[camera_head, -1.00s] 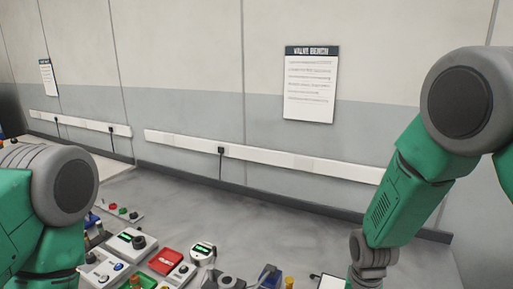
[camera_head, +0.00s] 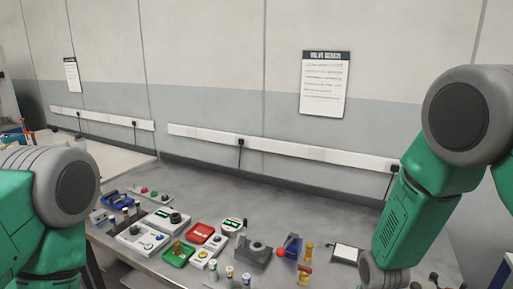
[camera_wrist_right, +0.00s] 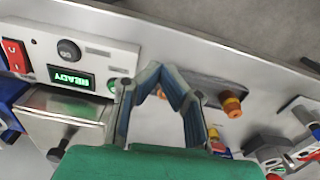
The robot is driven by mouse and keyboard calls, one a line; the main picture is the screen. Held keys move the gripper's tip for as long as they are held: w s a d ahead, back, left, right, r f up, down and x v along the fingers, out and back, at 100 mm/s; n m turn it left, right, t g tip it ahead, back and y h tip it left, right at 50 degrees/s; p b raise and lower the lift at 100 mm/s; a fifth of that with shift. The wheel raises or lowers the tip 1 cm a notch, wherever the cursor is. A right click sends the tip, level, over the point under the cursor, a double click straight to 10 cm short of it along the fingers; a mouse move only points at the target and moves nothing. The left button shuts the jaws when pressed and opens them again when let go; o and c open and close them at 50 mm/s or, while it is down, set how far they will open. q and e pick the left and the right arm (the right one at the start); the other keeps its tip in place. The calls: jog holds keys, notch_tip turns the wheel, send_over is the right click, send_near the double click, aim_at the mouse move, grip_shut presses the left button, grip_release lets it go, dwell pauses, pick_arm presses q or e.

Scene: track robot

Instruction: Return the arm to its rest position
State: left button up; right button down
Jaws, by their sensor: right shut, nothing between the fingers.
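My right arm (camera_head: 428,205) comes down the right side of the head view, bent at a grey joint; its gripper is outside that view. In the right wrist view my right gripper (camera_wrist_right: 160,72) is shut and empty, its two fingertips meeting in front of a white panel unit (camera_wrist_right: 85,55). That unit carries a red switch, a black knob and a lit green display reading READY. My left arm (camera_head: 45,205) shows at the left of the head view; its gripper is out of sight.
The grey bench (camera_head: 310,210) holds a red tray (camera_head: 201,232), a green tray (camera_head: 178,254), control boxes and a grey block (camera_head: 253,251). A white power strip (camera_head: 285,148) runs along the wall. In the wrist view an orange knob (camera_wrist_right: 231,103) is right of the fingers. The bench's back strip is clear.

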jog(key=s+d+f+n, duration=0.3)
jog(key=s, duration=0.9)
jog(key=s+d+f+n, duration=0.2)
jog(key=s+f, duration=0.2)
jog(key=s, duration=0.8)
pick_arm(q)
notch_tip(320, 180, down, 14)
jog(key=d+b, duration=0.1)
jog(key=b, duration=1.3)
jog(key=shift+w+r, duration=0.15)
pick_arm(e)
notch_tip(320, 180, down, 14)
jog(key=shift+s+r+t, duration=0.15)
jog(key=shift+r+t, duration=0.1)
jog(key=shift+t, duration=0.05)
jog(key=shift+a, duration=0.1)
